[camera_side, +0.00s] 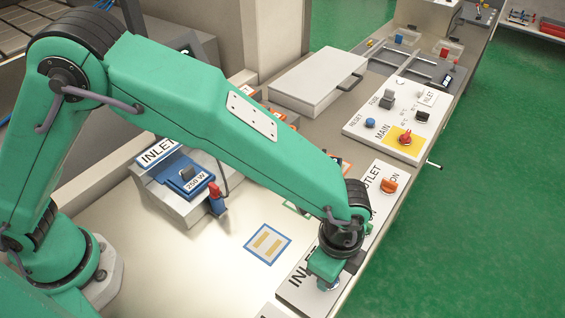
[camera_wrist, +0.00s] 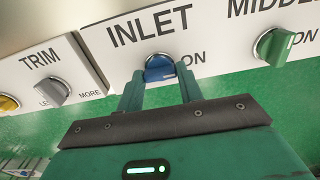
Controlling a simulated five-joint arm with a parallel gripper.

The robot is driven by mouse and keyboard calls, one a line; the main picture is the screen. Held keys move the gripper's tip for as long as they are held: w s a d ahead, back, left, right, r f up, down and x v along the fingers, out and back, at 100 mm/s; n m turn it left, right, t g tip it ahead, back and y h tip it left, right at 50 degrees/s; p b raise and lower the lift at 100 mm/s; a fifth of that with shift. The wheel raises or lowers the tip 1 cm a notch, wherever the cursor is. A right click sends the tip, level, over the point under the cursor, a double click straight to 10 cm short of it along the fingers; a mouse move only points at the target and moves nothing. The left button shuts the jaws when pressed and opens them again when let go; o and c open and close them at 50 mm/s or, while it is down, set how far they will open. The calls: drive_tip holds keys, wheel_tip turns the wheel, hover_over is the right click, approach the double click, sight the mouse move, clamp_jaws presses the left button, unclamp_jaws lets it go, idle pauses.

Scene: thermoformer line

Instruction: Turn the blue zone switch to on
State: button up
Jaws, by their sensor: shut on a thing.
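The blue zone switch (camera_wrist: 160,66) sits on a white panel under the word INLET, with ON printed to its right in the wrist view. My gripper (camera_wrist: 160,80) has one finger on each side of this knob and is shut on it. In the side view my gripper (camera_side: 327,274) is down at the near end of the switch panel and hides most of the blue knob. I cannot tell which way the knob's pointer faces.
A green switch (camera_wrist: 273,46) marked MIDDLE is to the right and a grey TRIM knob (camera_wrist: 54,92) to the left. An orange OUTLET switch (camera_side: 389,185) and a panel with a red MAIN switch (camera_side: 405,139) stand farther along. A red-handled lever (camera_side: 216,196) stands left.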

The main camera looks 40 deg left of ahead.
idle(0.3)
drive_tip(key=o, duration=1)
drive_tip(key=shift+r, duration=0.1)
drive_tip(key=shift+r, duration=3.85)
